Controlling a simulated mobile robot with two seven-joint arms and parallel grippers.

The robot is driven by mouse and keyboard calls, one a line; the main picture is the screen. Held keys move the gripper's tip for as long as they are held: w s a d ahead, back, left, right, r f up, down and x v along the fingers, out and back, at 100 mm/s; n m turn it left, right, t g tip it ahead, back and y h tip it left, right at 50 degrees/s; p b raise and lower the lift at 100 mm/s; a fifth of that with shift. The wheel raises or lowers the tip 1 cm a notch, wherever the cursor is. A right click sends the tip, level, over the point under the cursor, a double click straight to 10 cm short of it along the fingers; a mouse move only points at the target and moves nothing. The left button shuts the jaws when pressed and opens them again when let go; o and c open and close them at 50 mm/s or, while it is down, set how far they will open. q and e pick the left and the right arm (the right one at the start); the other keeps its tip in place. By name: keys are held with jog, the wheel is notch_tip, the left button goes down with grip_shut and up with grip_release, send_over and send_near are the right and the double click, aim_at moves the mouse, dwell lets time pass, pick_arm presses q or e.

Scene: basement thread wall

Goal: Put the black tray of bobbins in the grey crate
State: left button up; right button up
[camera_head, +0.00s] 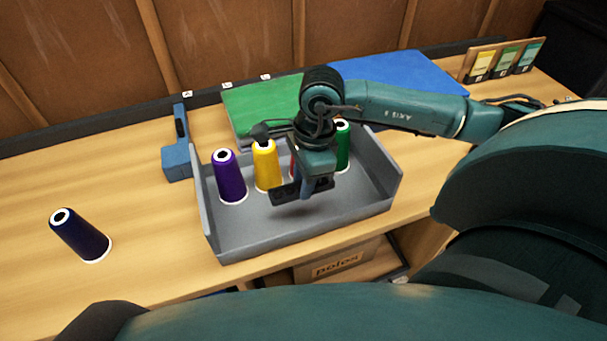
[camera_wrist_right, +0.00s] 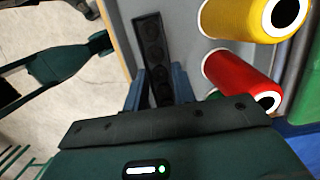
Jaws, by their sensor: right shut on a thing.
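The grey crate (camera_head: 225,243) stands on the wooden bench, open at the top. My right gripper (camera_head: 308,182) reaches down into it from the right and is shut on the black tray of bobbins (camera_head: 287,195). The tray is inside the crate's outline, in front of the cones, with a shadow under it; I cannot tell if it touches the floor. In the right wrist view the tray (camera_wrist_right: 152,45) shows a row of round dark bobbins between the fingers (camera_wrist_right: 158,88). My left gripper is not in view.
Purple (camera_head: 229,178), yellow (camera_head: 267,166), red (camera_wrist_right: 240,80) and green (camera_head: 343,148) cones stand in the crate. A dark blue cone (camera_head: 82,236) stands at left on the bench. A blue tool (camera_head: 177,158), green mat (camera_head: 262,105) and blue mat (camera_head: 400,80) lie behind.

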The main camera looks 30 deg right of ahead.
notch_tip(320, 180, down, 4)
jog(key=b, duration=0.3)
jog(key=shift+r, duration=0.1)
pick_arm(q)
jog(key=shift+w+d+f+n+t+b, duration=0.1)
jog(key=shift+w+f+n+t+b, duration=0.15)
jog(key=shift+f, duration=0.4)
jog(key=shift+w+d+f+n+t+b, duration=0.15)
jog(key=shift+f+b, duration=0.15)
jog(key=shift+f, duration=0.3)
pick_arm(e)
jog(key=shift+f, duration=0.6)
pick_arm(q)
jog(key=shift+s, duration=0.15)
pick_arm(e)
jog(key=o, duration=1)
jog(key=r, duration=0.4)
jog(key=d+r, duration=0.1)
jog(key=r, duration=0.7)
jog(key=shift+s+d+r, duration=0.2)
jog(key=shift+d, duration=0.2)
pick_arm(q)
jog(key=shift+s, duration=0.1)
pick_arm(e)
jog(key=shift+r, duration=0.35)
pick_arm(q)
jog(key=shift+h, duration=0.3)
